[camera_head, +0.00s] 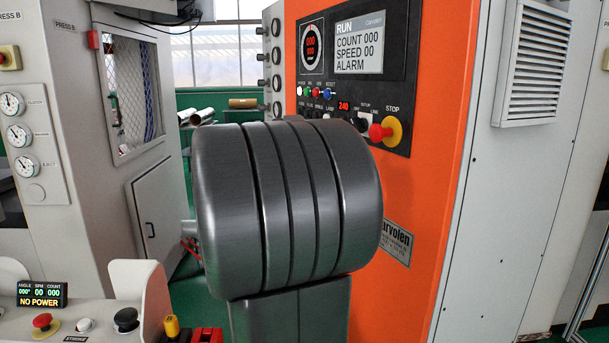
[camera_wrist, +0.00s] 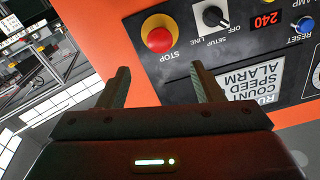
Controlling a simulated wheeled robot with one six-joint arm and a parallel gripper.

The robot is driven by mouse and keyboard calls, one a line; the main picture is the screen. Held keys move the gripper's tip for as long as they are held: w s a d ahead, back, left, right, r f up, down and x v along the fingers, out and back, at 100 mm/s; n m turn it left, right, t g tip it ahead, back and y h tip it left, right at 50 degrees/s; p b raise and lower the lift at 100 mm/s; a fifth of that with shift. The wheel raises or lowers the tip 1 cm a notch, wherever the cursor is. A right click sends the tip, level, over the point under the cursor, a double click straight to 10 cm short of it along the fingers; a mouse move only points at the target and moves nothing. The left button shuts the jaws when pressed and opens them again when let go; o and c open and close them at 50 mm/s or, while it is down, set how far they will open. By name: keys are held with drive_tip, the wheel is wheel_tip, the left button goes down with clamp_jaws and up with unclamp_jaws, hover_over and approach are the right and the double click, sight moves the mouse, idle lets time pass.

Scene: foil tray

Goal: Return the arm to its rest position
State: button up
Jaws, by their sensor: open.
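My gripper (camera_wrist: 160,78) shows in the wrist view with its two dark fingers apart and nothing between them. It faces an orange machine's control panel, which appears upside down there. The red STOP button (camera_wrist: 159,39) on its yellow base is just beyond the fingertips, in line with the gap; I cannot tell the exact distance. In the head view a big dark grey rounded part of my own arm fills the middle and hides my gripper. The STOP button also shows in the head view (camera_head: 378,133), right of that arm part.
The orange machine (camera_head: 432,190) stands close behind my arm. Its screen (camera_head: 359,44) reads RUN, COUNT 000, SPEED 00, ALARM. A grey press cabinet (camera_head: 95,190) is at left. A small console (camera_head: 42,294) at lower left reads NO POWER. A grey cabinet (camera_head: 520,180) stands at right.

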sight(373, 132)
drive_tip(key=p+x, duration=0.2)
drive_tip(key=x, duration=1)
drive_tip(key=shift+p, duration=0.3)
drive_tip(key=shift+a, duration=0.1)
drive_tip(key=shift+f, duration=0.1)
